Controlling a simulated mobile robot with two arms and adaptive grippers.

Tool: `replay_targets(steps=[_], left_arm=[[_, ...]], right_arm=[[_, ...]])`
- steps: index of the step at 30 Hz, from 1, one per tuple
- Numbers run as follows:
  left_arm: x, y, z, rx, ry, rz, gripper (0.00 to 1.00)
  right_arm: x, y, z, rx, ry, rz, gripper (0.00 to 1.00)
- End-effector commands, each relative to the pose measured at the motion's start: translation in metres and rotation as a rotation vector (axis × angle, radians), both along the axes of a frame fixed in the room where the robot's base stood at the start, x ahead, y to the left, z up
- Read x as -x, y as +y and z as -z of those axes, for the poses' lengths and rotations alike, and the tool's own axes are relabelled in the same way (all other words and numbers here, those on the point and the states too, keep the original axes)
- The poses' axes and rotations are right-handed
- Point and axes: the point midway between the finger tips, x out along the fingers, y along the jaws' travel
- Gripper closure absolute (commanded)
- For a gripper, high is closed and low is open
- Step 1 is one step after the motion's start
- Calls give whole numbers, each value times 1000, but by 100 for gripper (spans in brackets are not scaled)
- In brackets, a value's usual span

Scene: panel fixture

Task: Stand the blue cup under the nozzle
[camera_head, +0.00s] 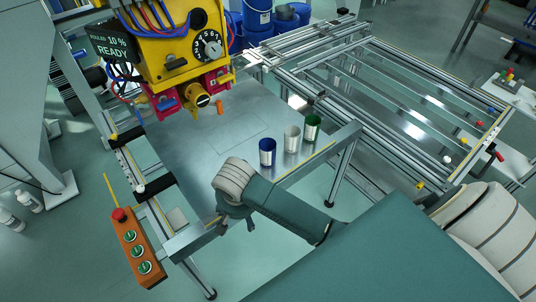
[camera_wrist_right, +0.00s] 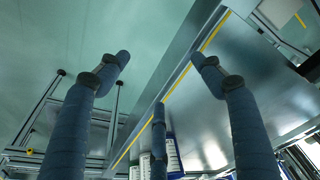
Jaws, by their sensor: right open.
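The blue cup (camera_head: 267,153) stands upright on the metal table, first in a row near its right edge. The nozzle (camera_head: 199,98) is under the yellow machine (camera_head: 175,45), farther back and left of the cup. My right gripper (camera_head: 236,222) is at the table's near edge, nearer than the cup and apart from it, its fingers partly hidden by the wrist. In the wrist view the fingers of my right gripper (camera_wrist_right: 160,75) are spread and empty. The blue cup (camera_wrist_right: 174,158) seems to show low there, partly behind the middle finger. My left gripper is out of view.
A white cup (camera_head: 291,139) and a green cup (camera_head: 312,128) stand beside the blue cup. An orange button box (camera_head: 138,248) is at the left. The tabletop (camera_head: 205,150) between blue cup and machine is clear.

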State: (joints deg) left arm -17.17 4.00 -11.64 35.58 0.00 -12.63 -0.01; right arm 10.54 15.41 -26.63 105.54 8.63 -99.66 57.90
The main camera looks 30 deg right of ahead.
Motion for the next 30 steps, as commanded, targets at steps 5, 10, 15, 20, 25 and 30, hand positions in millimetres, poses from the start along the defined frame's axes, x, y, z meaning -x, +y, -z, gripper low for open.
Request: replay_targets(steps=[5, 10, 15, 20, 25, 30], left_arm=[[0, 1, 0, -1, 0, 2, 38], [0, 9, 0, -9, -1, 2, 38], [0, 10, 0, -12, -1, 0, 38], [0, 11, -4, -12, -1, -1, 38], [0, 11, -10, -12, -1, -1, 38], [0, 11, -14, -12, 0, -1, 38]], right_arm=[[-35, -19, -30, 54, -17, 189, 33], [-68, -45, -51, 108, -46, 388, 33], [-90, -68, -69, 148, -78, 544, 33], [-101, -90, -74, 158, -87, 585, 33], [-116, -124, -74, 158, -87, 585, 33], [-129, -153, -73, 156, -85, 582, 33]])
